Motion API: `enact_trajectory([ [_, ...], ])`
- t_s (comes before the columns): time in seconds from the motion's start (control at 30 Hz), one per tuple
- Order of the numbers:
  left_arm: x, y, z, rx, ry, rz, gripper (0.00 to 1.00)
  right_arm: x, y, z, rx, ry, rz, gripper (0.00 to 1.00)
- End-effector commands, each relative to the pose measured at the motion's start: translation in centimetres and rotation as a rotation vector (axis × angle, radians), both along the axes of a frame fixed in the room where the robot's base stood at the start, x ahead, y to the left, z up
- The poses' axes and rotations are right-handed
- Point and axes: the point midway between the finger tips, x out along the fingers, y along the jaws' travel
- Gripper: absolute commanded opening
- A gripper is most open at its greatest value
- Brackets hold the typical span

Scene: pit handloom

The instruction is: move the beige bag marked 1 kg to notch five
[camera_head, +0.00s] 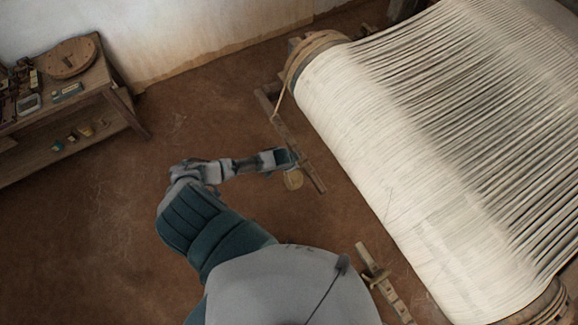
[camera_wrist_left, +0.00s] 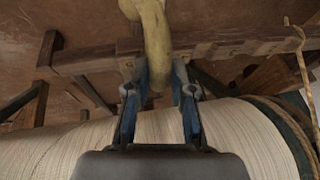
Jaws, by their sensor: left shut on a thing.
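My left gripper (camera_head: 286,160) reaches to the notched wooden bar (camera_head: 309,172) beside the loom. It is shut on a beige bag (camera_head: 293,181), which shows just below the jaws in the head view. In the left wrist view the jaws (camera_wrist_left: 159,72) close around a narrow part of the yellowish-beige bag (camera_wrist_left: 155,30), right by the notched bar (camera_wrist_left: 240,47). I cannot tell whether the bag touches the bar or which notch it is at. No 1 kg mark is readable. My right gripper is not in view.
The loom's big roller of pale warp threads (camera_head: 400,170) fills the right side. A second notched wooden piece (camera_head: 386,285) is near the bottom. A wooden shelf table (camera_head: 110,100) with small items stands at the left. The brown floor (camera_head: 200,120) between is clear.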

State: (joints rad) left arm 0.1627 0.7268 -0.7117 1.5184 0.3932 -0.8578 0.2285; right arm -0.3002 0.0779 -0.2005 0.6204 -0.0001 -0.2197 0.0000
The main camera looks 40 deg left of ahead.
Motion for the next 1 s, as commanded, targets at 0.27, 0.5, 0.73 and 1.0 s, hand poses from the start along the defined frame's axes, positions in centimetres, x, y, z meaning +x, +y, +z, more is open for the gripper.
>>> enact_trajectory([
  [0.27,2.2,-0.9,-0.1,-0.002,-0.008,-0.002,0.0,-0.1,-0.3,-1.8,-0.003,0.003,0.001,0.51],
  [0.5,3.9,-1.5,-0.1,-0.003,-0.007,-0.002,0.0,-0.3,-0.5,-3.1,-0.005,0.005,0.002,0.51],
  [0.73,5.4,-2.1,-0.2,-0.003,-0.006,-0.001,0.0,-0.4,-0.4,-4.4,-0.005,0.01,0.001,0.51],
  [1.0,6.0,-2.5,-0.9,-0.002,-0.005,-0.001,0.0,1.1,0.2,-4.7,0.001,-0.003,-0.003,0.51],
])
